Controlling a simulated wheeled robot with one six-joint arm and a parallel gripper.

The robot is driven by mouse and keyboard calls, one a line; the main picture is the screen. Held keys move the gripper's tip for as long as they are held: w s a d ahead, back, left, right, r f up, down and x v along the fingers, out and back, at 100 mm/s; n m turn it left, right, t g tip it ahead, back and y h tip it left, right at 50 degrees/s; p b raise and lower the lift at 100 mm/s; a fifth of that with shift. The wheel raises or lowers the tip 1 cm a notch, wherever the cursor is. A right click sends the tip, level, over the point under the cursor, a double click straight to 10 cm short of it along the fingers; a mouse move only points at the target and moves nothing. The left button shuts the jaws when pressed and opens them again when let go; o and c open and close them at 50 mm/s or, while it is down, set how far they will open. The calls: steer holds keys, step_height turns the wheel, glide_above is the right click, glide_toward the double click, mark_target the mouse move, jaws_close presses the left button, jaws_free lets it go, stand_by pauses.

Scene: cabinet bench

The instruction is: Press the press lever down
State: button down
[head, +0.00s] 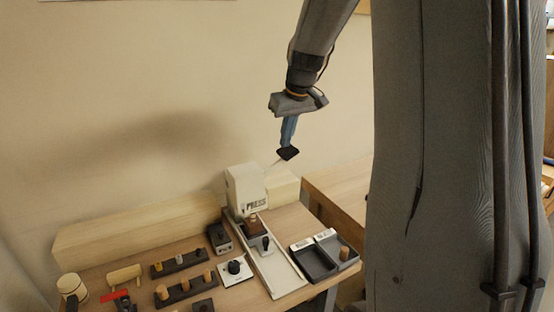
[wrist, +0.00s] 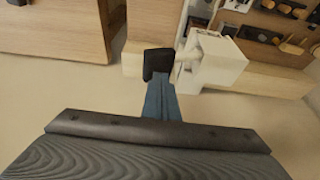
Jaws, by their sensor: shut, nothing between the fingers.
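The white press (head: 246,188), marked PRESS, stands at the back of the bench; it also shows in the wrist view (wrist: 218,62), right of my fingertips. A thin pale bar (head: 275,163), apparently the press lever, rises from the press's upper right toward my gripper. My gripper (head: 288,153) is shut and empty, pointing down, above and to the right of the press. In the wrist view its dark fingertips (wrist: 158,62) are beside the press; I cannot tell whether they touch the lever.
Two dark trays (head: 325,257) lie right of the press's white base strip (head: 277,273). A knob panel (head: 236,270), peg blocks (head: 185,290) and a wooden mallet (head: 72,287) stand to the left. A pale wooden block (head: 140,227) runs along the wall.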

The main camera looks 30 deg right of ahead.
mark_target(292, 148)
steer(key=shift+f+b, duration=0.3)
steer(key=shift+f, duration=0.4)
steer(key=shift+f, duration=0.1)
steer(key=shift+d+f+b, duration=0.2)
steer(key=shift+f+b, duration=0.05)
steer(key=shift+f, duration=0.2)
steer(key=shift+d+f+b, duration=0.2)
steer(key=shift+f+b, duration=0.05)
steer(key=shift+f, duration=0.3)
steer(key=shift+d+f+b, duration=0.15)
steer(key=shift+f+b, duration=0.15)
steer(key=shift+f, duration=0.2)
steer(key=shift+d+f+b, duration=0.15)
steer(key=shift+f+b, duration=0.1)
steer(key=shift+f, duration=0.25)
steer(key=shift+d+f+b, duration=0.2)
steer(key=shift+f+b, duration=0.35)
steer(key=shift+f, duration=0.75)
